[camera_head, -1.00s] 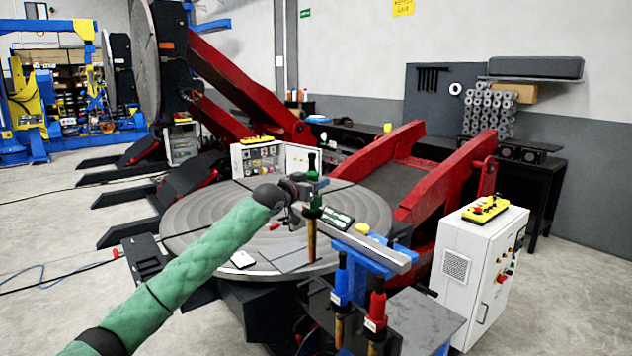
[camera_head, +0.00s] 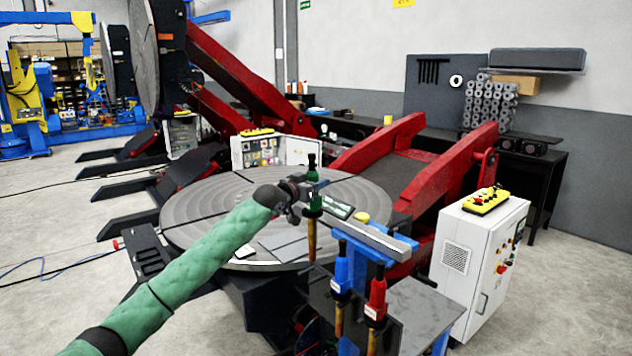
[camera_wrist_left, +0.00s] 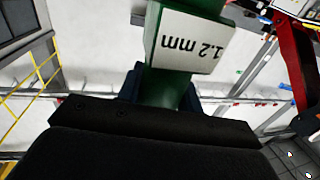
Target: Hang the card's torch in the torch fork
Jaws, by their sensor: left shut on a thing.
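My left gripper (camera_head: 303,193) is shut on a green torch (camera_head: 314,204). The torch hangs upright, with a black top end and a copper-coloured lower end. It is in the air before the turntable, up and left of the torch fork. In the left wrist view the green torch (camera_wrist_left: 168,88) is between the dark jaws, with a white "1.2 mm" label upside down. A blue torch (camera_head: 341,272) and a red torch (camera_head: 376,297) hang in the dark torch fork (camera_head: 322,296). A small white card (camera_head: 246,252) lies on the turntable. My right gripper is out of view.
The round grey turntable (camera_head: 205,215) fills the middle. A blue bracket (camera_head: 362,245) with a grey bar stands just behind the hung torches. A white control cabinet (camera_head: 470,260) stands to the right. Red positioner arms (camera_head: 450,170) rise behind.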

